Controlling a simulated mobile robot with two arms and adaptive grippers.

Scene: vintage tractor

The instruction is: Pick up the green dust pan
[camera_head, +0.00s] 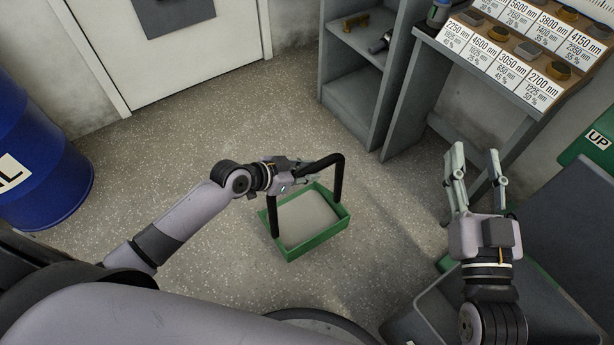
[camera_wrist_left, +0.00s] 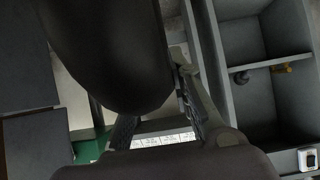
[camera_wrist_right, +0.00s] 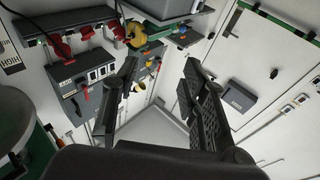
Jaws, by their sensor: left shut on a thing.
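The green dust pan (camera_head: 340,212) is a shallow green box with a grey inside and a tall black handle arching over it. It is near the middle of the head view, over the speckled floor. My left gripper (camera_head: 305,172) is shut on the top bar of the black handle, which is partly hidden by the fingers. I cannot tell whether the pan touches the floor. In the left wrist view a large dark rounded shape (camera_wrist_left: 105,50), which I cannot identify for sure, fills the upper left. My right gripper (camera_head: 474,165) is open and empty, fingers apart, pointing away from the pan.
A grey shelf unit (camera_head: 352,97) and a sloped bench with number cards (camera_head: 500,55) stand at the upper right. A blue barrel (camera_head: 35,150) is at the left, a white door (camera_head: 180,55) at the back. The floor around the pan is clear.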

